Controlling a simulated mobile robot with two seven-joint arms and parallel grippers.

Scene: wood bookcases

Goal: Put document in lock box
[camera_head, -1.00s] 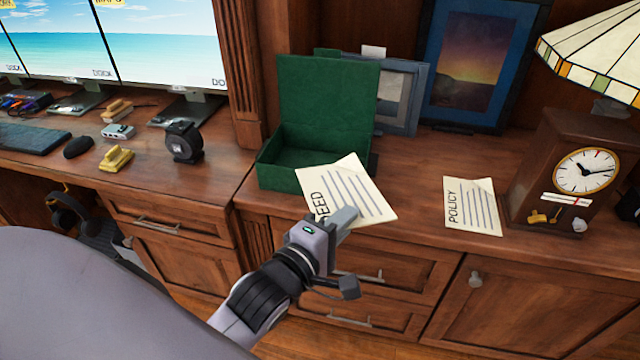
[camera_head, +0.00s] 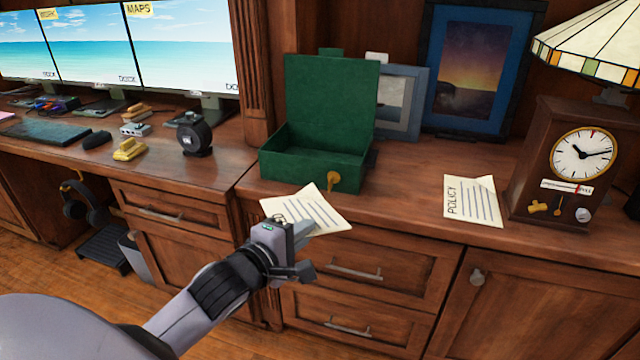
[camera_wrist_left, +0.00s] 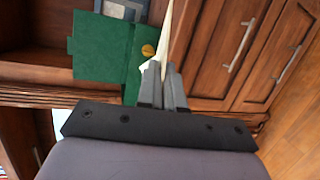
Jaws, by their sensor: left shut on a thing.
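The green lock box (camera_head: 300,170) stands on the wooden counter with its lid up. A gold clasp (camera_head: 334,181) shows on its front. My left gripper (camera_head: 305,228) is shut on a cream document (camera_head: 318,207) with printed lines. It holds the document in front of the box, near the counter's front edge; the gripper hides part of the page. In the left wrist view the document (camera_wrist_left: 168,38) shows edge-on between the fingers, and the box (camera_wrist_left: 112,52) is behind it. A second document marked POLICY (camera_head: 472,200) lies on the counter to the right. My right gripper is not in view.
A wooden clock (camera_head: 540,150) and a stained-glass lamp (camera_head: 590,45) stand at the right. Framed pictures (camera_head: 470,70) lean behind. The counter between box and POLICY page is clear.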

